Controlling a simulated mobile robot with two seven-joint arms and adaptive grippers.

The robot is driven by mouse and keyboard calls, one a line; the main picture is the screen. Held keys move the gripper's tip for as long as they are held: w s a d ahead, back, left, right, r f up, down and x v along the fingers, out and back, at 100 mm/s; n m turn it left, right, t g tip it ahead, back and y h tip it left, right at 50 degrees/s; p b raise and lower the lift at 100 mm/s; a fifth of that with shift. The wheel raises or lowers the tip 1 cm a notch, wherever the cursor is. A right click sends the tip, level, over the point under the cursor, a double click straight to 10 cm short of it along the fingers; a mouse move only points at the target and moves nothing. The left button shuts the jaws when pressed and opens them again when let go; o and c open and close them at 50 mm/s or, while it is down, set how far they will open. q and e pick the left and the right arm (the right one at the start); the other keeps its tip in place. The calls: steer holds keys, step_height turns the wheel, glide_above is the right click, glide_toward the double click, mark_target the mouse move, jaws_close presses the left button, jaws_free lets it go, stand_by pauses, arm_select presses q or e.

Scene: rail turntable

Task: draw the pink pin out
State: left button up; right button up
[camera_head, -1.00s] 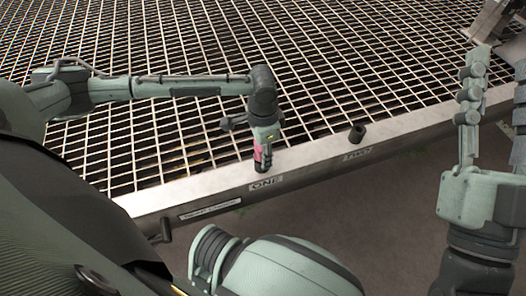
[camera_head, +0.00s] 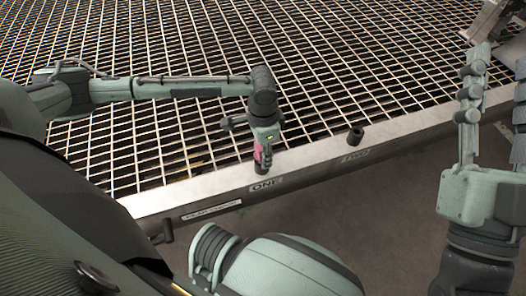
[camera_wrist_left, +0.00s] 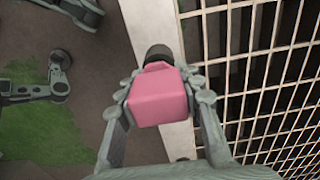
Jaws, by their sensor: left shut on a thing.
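The pink pin (camera_head: 258,153) stands at the dark socket (camera_head: 260,168) above the label ONE on the metal edge beam. My left gripper (camera_head: 264,153) is over it from above, shut on its pink head. In the left wrist view the blocky pink head (camera_wrist_left: 158,97) sits between the two fingers (camera_wrist_left: 160,105), with the dark round socket (camera_wrist_left: 158,52) just beyond it. How deep the pin's shank sits is hidden.
A second, dark socket (camera_head: 356,133) stands empty-looking above the label TWO (camera_head: 355,155). The pale beam (camera_head: 310,154) borders a wide metal grating (camera_head: 340,60). A dark lever (camera_head: 163,232) sticks out at the beam's lower left. Brown floor (camera_head: 340,215) lies in front.

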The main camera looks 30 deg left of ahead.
arm_select(q)
steer(key=shift+r+p, duration=2.7)
steer(key=shift+p, duration=0.95)
jaws_close()
step_height(320, 180, up, 5)
steer(key=p, duration=0.6)
